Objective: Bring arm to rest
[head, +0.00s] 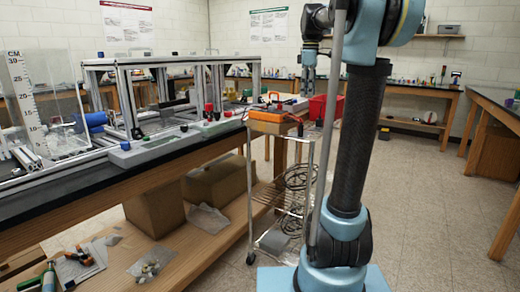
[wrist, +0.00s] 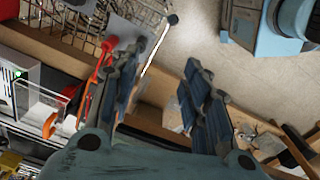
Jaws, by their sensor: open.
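My arm rises at the right of the head view, and my gripper (head: 308,88) hangs from it with its fingers pointing down, above and behind the wire cart. In the wrist view my gripper (wrist: 165,75) shows two blue-grey ribbed fingers set well apart. Nothing is between them; the gap shows the floor and a wooden edge far below. The extrusion frame (head: 170,64) stands on the black-topped bench to the left in the head view, apart from my gripper.
The wire cart (head: 290,135) carries an orange item (head: 276,124) and a red bin (head: 318,107). Grey blocks with knobs line the bench's front edge (head: 140,160). Boxes lie on its lower shelf. Open floor (head: 420,190) lies to the right, with another bench (head: 498,110) at the far right.

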